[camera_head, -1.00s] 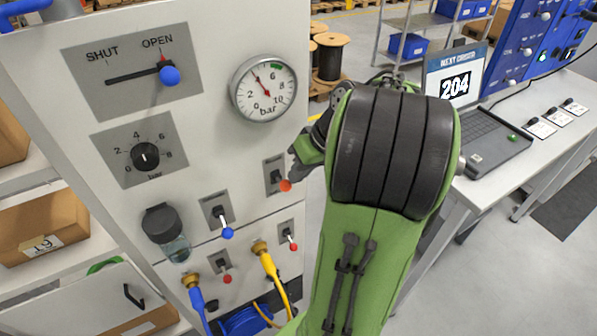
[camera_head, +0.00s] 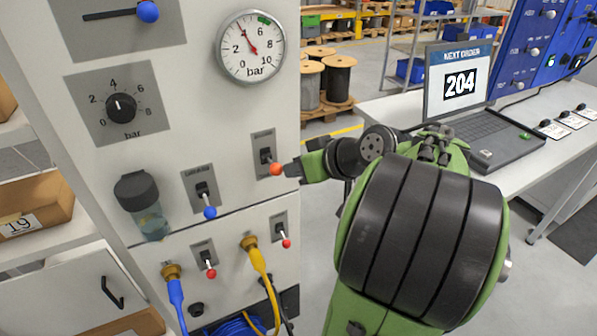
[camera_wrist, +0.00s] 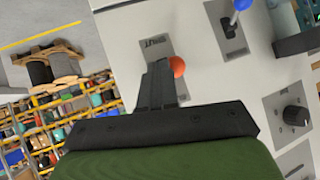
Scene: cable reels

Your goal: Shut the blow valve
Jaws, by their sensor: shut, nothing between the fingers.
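On the grey panel, a small lever valve with an orange knob (camera_head: 276,169) sits below the gauge; its lever slants down to the right. The knob also shows in the wrist view (camera_wrist: 177,66). Its small label is too blurred to read, so I cannot confirm it is the blow valve. My gripper (camera_head: 293,169) is shut and empty, its fingertips right beside the knob. In the wrist view the shut fingers (camera_wrist: 160,82) lie against or just beside the knob; contact cannot be told. A similar lever with a blue knob (camera_head: 210,212) is to its left.
Two red-knobbed levers (camera_head: 287,243) (camera_head: 211,273) sit lower on the panel. The pressure gauge (camera_head: 251,46), regulator dial (camera_head: 121,107) and large blue-knobbed handle (camera_head: 148,12) are above. Blue and yellow hoses (camera_head: 258,260) hang below. A desk with a laptop (camera_head: 458,85) stands to the right.

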